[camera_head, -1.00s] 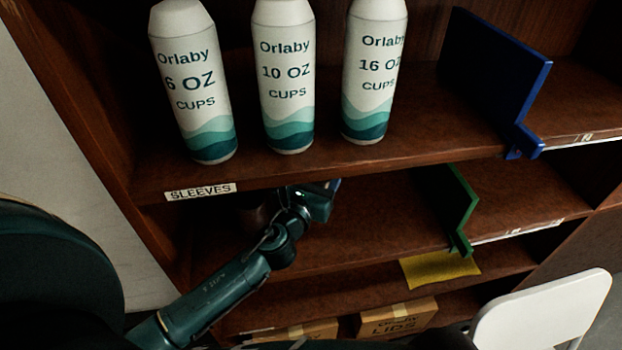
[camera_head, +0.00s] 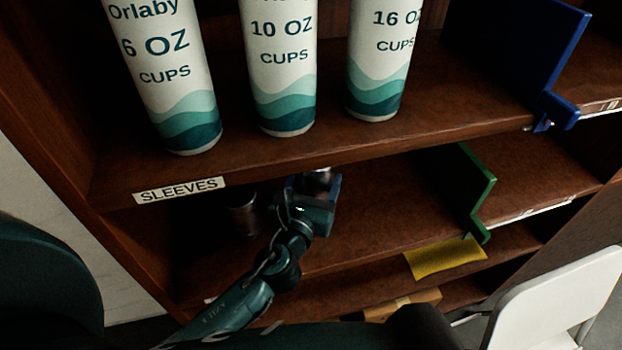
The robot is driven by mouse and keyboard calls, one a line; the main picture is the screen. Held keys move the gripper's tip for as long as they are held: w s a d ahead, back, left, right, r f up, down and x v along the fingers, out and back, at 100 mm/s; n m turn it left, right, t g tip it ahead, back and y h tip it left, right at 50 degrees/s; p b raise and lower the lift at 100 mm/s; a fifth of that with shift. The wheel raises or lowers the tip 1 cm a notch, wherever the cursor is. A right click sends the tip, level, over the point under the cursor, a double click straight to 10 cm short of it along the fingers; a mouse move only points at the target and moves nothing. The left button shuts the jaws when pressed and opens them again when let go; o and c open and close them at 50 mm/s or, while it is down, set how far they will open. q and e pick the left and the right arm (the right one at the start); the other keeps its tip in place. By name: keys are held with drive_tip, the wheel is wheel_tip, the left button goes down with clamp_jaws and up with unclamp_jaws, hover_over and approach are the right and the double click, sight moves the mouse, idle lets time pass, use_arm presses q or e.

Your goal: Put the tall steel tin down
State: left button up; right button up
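My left gripper (camera_head: 318,187) reaches into the middle shelf bay, just under the front edge of the upper shelf. A piece of a steel tin (camera_head: 319,175) shows between its fingers, and the fingers appear shut on it. The upper shelf and the gripper hide most of this tin, so I cannot tell whether its base touches the shelf. A second, dark metal tin (camera_head: 243,215) stands to the left of the gripper, apart from it and in shadow. My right gripper is not in view.
Three cup sleeves, 6 OZ (camera_head: 170,80), 10 OZ (camera_head: 283,80) and 16 OZ (camera_head: 382,70), stand on the upper shelf. A green divider (camera_head: 478,190) bounds the middle shelf (camera_head: 395,205), clear right of the gripper. A white chair (camera_head: 550,300) stands front right.

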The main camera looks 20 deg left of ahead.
use_arm(q)
drive_tip(key=shift+s+d+r, duration=0.1)
drive_tip(key=shift+d+r, duration=0.05)
drive_tip(key=shift+f, duration=0.2)
drive_tip(key=o, duration=1.1)
